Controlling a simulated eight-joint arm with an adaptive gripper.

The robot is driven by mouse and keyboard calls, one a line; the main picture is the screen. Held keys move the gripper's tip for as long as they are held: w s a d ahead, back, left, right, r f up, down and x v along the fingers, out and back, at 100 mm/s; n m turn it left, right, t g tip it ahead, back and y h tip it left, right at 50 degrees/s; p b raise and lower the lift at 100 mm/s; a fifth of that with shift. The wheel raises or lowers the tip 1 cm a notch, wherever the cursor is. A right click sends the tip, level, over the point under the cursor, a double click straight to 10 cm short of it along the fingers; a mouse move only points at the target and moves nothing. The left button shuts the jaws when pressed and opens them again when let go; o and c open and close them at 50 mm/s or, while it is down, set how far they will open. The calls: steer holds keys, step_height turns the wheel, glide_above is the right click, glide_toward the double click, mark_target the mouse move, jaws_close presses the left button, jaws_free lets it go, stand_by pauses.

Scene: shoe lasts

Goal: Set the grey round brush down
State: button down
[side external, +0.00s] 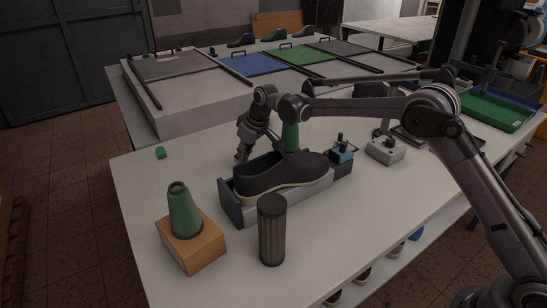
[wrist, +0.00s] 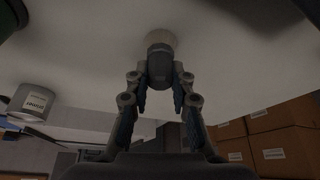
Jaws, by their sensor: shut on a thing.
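The grey round brush (wrist: 160,66) shows in the wrist view, a dark grey body with a pale round end pointing away from me. My gripper (wrist: 160,92) has its fingers on either side of the brush and is shut on it. The brush is too small or hidden to make out there. I cannot tell whether its pale end touches the surface.
The shoe sits in a grey cradle (side external: 235,207) with a green last post (side external: 290,137). A dark ridged cylinder (side external: 272,232) and a green cone (side external: 183,212) on a brown block (side external: 193,250) stand in front. Small dark bottles (side external: 341,152) stand right. The table's left part is mostly clear.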

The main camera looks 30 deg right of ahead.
steer(key=shift+a+f, duration=0.15)
steer(key=shift+s+a, duration=0.2)
steer(key=shift+a, duration=1.8)
steer(key=shift+s+a, duration=0.2)
steer(key=shift+a, duration=1.8)
steer(key=shift+s+a, duration=0.2)
steer(key=shift+a, duration=1.8)
steer(key=c, duration=1.1)
jaws_free()
steer(key=shift+f, duration=0.1)
steer(key=shift+d, duration=0.1)
steer(key=shift+w, duration=0.1)
steer(key=shift+r, duration=0.2)
steer(key=shift+r, duration=0.35)
step_height(320, 180, up, 9)
steer(key=shift+r, duration=0.1)
